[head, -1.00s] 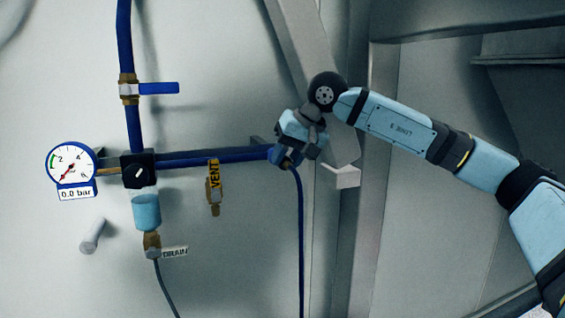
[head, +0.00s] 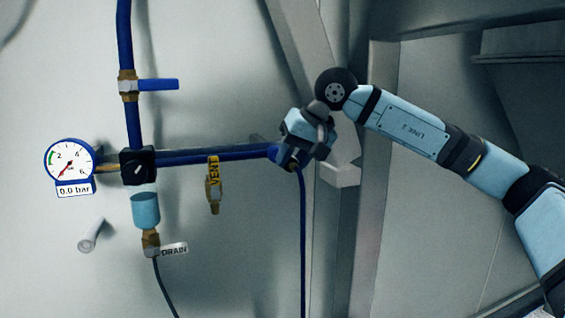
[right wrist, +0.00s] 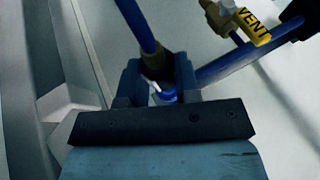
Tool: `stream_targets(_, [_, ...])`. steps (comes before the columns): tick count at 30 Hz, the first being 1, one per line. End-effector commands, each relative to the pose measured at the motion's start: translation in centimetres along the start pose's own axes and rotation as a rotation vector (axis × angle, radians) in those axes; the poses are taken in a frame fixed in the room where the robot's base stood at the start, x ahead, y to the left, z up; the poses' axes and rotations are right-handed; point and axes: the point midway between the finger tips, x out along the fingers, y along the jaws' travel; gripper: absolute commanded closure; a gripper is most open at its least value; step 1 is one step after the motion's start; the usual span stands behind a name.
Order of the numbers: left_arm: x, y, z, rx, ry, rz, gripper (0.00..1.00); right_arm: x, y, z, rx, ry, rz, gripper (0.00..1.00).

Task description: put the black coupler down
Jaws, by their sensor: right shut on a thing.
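My right gripper (head: 290,160) is at the right end of the horizontal blue pipe (head: 222,153) in the head view. In the right wrist view my right gripper (right wrist: 160,82) is shut on the black coupler (right wrist: 157,68), a dark piece at the end of a blue hose (right wrist: 136,24). A brighter blue part shows just below it between the fingers. In the head view the coupler is mostly hidden by the gripper, and the blue hose (head: 302,230) hangs straight down from there. I cannot tell whether the coupler touches the pipe end. My left gripper is not in view.
A pale block bracket (head: 340,174) sticks out just right of my gripper, by a metal upright (head: 375,150). The yellow VENT valve (head: 213,185), black knob block (head: 138,167), gauge (head: 70,160) reading 0.0 bar and DRAIN tag (head: 174,249) are to the left.

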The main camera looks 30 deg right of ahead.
Motion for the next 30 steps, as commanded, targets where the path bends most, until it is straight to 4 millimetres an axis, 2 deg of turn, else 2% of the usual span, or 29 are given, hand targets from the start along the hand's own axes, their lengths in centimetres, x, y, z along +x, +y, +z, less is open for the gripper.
stream_targets(7, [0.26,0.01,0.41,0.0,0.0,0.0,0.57,-0.39,-0.01,1.01,0.0,0.001,-0.001,1.0])
stream_targets(30, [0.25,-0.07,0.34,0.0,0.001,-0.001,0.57,-0.46,-0.01,1.01,0.001,0.001,-0.001,1.0])
